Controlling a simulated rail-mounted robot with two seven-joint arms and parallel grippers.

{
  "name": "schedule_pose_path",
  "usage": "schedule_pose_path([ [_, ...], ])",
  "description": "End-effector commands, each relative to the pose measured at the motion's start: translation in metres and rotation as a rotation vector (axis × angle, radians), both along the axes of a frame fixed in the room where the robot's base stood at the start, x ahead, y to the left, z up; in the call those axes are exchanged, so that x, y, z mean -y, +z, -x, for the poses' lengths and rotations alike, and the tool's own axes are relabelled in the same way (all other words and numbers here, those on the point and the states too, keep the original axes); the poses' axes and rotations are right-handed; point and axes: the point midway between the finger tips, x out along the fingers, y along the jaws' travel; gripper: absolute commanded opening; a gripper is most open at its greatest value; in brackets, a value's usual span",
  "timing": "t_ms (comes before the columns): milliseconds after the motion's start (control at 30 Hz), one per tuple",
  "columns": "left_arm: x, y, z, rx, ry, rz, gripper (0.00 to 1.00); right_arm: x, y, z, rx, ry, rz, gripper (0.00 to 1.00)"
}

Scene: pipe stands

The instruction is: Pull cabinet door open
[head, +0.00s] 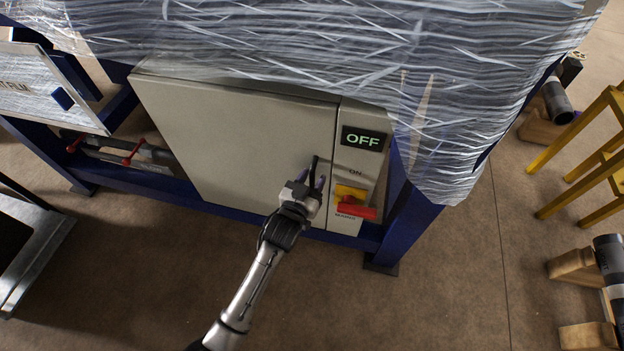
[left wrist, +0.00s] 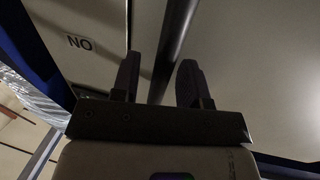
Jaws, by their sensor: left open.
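The cabinet door (head: 235,135) is a large beige panel and looks closed against its frame. A dark upright handle (head: 314,168) sits near its right edge. My left gripper (head: 310,182) is open at this handle. In the left wrist view its two dark fingers (left wrist: 157,80) are apart, and a dark bar (left wrist: 178,40), apparently the handle, runs between them. I cannot tell whether the fingers touch it. My right gripper is not in view.
Right of the door are an "OFF" display (head: 363,139) and a red switch (head: 357,209) on a yellow plate. Plastic wrap (head: 300,35) hangs above over a blue frame (head: 408,215). Yellow legs (head: 580,150) stand at right. The floor in front is clear.

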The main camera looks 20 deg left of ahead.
Motion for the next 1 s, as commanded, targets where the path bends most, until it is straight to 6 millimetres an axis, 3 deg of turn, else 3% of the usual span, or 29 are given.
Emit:
schedule_pose_path([
  [67,0.000,0.000,0.000,0.000,0.000,0.000,0.41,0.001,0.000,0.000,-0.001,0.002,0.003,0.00],
  [500,0.000,0.000,0.000,0.000,0.000,0.000,0.00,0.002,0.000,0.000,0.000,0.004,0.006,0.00],
  [867,0.000,0.000,0.001,0.000,-0.001,-0.001,0.00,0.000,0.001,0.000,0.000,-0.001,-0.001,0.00],
  [1000,-0.003,0.002,0.013,-0.002,-0.018,-0.003,0.00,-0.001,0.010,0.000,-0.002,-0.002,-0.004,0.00],
])
